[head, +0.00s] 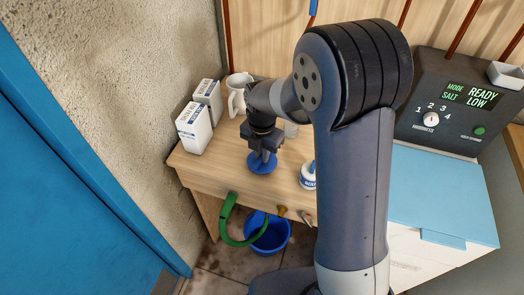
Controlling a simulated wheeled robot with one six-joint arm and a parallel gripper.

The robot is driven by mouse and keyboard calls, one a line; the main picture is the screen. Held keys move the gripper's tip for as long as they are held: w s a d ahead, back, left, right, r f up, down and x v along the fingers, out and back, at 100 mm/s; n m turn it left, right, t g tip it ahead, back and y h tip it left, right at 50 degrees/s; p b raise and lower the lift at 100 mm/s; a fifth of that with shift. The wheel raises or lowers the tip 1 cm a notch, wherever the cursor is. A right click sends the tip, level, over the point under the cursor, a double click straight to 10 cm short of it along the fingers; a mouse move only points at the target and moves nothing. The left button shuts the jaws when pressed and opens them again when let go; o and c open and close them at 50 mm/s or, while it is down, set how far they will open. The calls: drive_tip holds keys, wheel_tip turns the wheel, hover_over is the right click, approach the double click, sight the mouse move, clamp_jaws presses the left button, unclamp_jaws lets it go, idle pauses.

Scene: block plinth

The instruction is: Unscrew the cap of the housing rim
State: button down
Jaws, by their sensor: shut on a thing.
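A blue round cap (262,167) shows at the front of the wooden bench, below my gripper. My gripper (262,154) points down and its dark fingers are shut on the upper middle part of the cap. The cap's wide blue edge shows around and below the fingers. The fingers hide the part they grip, and I cannot make out the housing rim apart from the cap.
On the wooden bench (228,165) stand white cartons (194,130), a white mug (237,96) and a white bottle with a blue label (308,177). A green hose (226,228) hangs in front above a blue bucket (272,237). A control panel (450,105) stands right.

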drive_tip(key=shift+f, duration=0.3)
idle(0.4)
drive_tip(key=c, duration=1.4)
unclamp_jaws()
wheel_tip(320, 180, up, 11)
drive_tip(key=shift+f, duration=0.1)
drive_tip(key=shift+f, duration=0.1)
wheel_tip(320, 180, down, 10)
drive_tip(key=shift+f, duration=0.25)
drive_tip(key=shift+r, duration=0.1)
